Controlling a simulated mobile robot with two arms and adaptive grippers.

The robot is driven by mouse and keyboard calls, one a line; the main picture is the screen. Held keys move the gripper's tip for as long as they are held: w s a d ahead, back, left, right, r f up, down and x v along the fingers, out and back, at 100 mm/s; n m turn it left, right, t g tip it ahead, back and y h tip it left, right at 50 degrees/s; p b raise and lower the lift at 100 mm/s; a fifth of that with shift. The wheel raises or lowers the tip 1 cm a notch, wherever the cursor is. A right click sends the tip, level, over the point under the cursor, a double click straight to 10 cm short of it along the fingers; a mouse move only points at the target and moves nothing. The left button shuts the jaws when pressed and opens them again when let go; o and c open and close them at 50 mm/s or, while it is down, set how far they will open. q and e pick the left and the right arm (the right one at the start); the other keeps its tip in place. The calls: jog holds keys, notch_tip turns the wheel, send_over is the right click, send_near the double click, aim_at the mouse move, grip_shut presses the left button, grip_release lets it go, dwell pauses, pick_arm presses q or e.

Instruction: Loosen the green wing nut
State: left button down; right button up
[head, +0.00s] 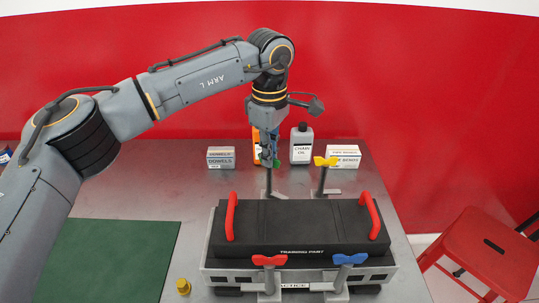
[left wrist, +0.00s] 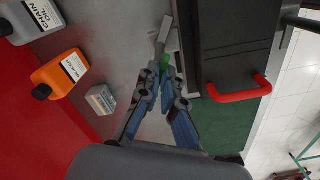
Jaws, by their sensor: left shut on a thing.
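The green wing nut (left wrist: 165,62) shows as a small patch between my left fingertips in the left wrist view. In the head view it is hidden by my left gripper (head: 267,161), which points down at the back left post of the black training part (head: 297,222). My left gripper (left wrist: 164,74) is shut on the green wing nut. A yellow wing nut (head: 326,161) sits on the back right post. A red wing nut (head: 269,260) and a blue wing nut (head: 350,259) are at the front. My right gripper is not in view.
Behind the gripper stand an orange bottle (head: 255,147), a chain oil bottle (head: 302,147), a dowels box (head: 221,157) and a white box (head: 344,157). Red handles (head: 231,217) rise on the part. A green mat (head: 110,262) and a small yellow object (head: 183,286) lie left.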

pick_arm(q)
jog(key=n+b, duration=0.1)
jog(key=n, duration=0.4)
jog(key=shift+n, duration=0.4)
dwell(0.4)
jog(key=c, duration=1.5)
grip_release()
notch_tip(320, 180, up, 12)
